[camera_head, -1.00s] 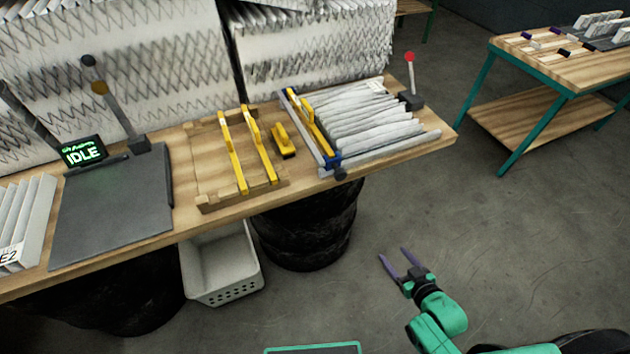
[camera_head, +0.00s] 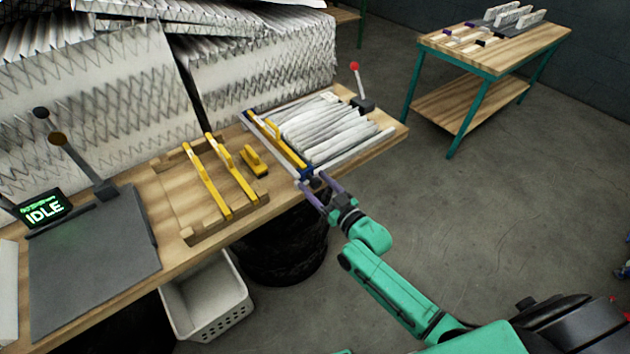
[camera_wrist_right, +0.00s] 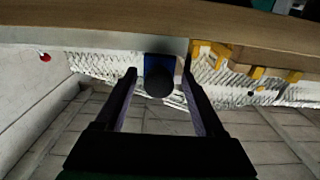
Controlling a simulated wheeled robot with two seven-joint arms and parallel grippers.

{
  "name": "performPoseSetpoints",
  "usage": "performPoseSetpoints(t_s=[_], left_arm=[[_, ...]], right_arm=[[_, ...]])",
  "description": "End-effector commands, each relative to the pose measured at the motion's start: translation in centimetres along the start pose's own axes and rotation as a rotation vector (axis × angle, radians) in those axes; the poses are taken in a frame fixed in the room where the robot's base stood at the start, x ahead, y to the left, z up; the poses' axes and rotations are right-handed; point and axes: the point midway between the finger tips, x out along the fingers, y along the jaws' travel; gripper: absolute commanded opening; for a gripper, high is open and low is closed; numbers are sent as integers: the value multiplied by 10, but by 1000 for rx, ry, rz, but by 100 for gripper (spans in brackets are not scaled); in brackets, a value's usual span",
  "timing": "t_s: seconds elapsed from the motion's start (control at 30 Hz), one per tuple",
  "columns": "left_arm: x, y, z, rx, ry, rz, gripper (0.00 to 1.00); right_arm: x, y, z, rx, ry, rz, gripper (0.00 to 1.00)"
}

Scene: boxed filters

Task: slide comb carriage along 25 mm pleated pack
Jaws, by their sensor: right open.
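The comb carriage (camera_head: 285,151), a yellow bar with blue parts, lies across the left end of the white pleated pack (camera_head: 325,132) in its rail frame on the bench. My right gripper (camera_head: 319,190) is open at the near end of the carriage, by the bench's front edge. In the right wrist view, the carriage's blue end block (camera_wrist_right: 158,64) and round dark knob (camera_wrist_right: 159,83) show between the open fingers (camera_wrist_right: 160,92). I cannot tell whether the fingers touch the knob. My left gripper is not in view.
Yellow combs (camera_head: 206,180) on a wooden fixture and a small yellow block (camera_head: 254,160) lie left of the pack. A red-tipped post (camera_head: 356,80) stands at its far right corner. A white bin (camera_head: 207,300) sits below the bench.

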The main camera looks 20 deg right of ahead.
Motion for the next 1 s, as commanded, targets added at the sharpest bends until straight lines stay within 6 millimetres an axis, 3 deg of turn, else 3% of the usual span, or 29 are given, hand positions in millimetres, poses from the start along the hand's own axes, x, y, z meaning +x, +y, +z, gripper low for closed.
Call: performPoseSetpoints(t_s=[0.27, 0.47, 1.0], left_arm=[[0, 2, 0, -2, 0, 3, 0], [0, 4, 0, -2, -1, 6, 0], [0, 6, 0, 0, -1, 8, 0]], right_arm=[[4, 0, 0, 0, -1, 0, 71], [4, 0, 0, 0, -1, 0, 0], [4, 0, 1, 1, -2, 0, 0]])
